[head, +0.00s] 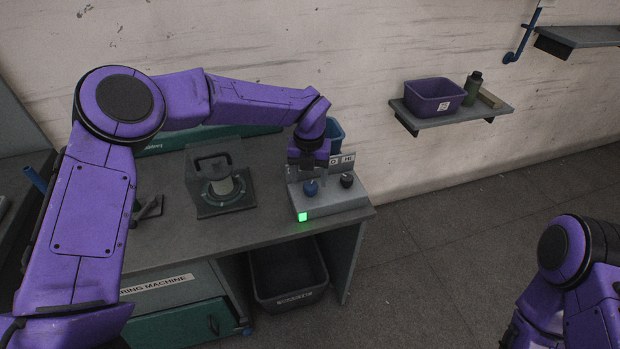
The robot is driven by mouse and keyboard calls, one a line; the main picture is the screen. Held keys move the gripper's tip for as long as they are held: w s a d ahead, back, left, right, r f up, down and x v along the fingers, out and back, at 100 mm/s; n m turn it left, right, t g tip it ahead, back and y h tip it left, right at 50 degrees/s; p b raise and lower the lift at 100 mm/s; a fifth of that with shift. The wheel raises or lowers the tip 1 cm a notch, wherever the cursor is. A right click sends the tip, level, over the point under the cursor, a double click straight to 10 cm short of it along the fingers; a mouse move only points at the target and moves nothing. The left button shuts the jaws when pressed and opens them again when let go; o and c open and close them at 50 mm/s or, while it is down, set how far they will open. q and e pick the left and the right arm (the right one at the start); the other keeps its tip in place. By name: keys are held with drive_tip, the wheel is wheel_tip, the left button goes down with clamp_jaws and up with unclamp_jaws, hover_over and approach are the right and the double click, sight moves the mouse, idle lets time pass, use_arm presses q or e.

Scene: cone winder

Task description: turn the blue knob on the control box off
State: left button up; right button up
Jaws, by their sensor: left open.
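The control box (330,204) is a grey box at the right end of the bench. Its blue knob (311,188) is on the left of the panel and a black knob (347,180) is on the right. A green light (302,217) glows on its front. My left gripper (308,172) is open, pointing down just above the blue knob; I cannot tell whether it touches it. The label behind the blue knob is partly hidden by the gripper. My right arm shows at the lower right, but its gripper is not in view.
A winder unit with a clear cover (208,204) stands left of the control box on the bench (262,228). A blue bin (335,131) stands behind the box. A dark bin (290,292) sits under the bench. A wall shelf (455,117) holds a purple bin (434,97).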

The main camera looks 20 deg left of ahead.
sight(312, 183)
use_arm(q)
drive_tip(key=f, duration=0.1)
drive_tip(key=w+f, duration=0.2)
drive_tip(key=f, duration=0.1)
drive_tip(key=shift+s+r, duration=0.15)
drive_tip(key=shift+s, duration=0.1)
drive_tip(key=shift+s+r, duration=0.1)
drive_tip(key=shift+s, duration=0.05)
drive_tip(key=c, duration=1.1)
drive_tip(key=shift+o, duration=0.2)
use_arm(e)
drive_tip(key=shift+w+r, duration=0.1)
drive_tip(key=shift+w, duration=0.3)
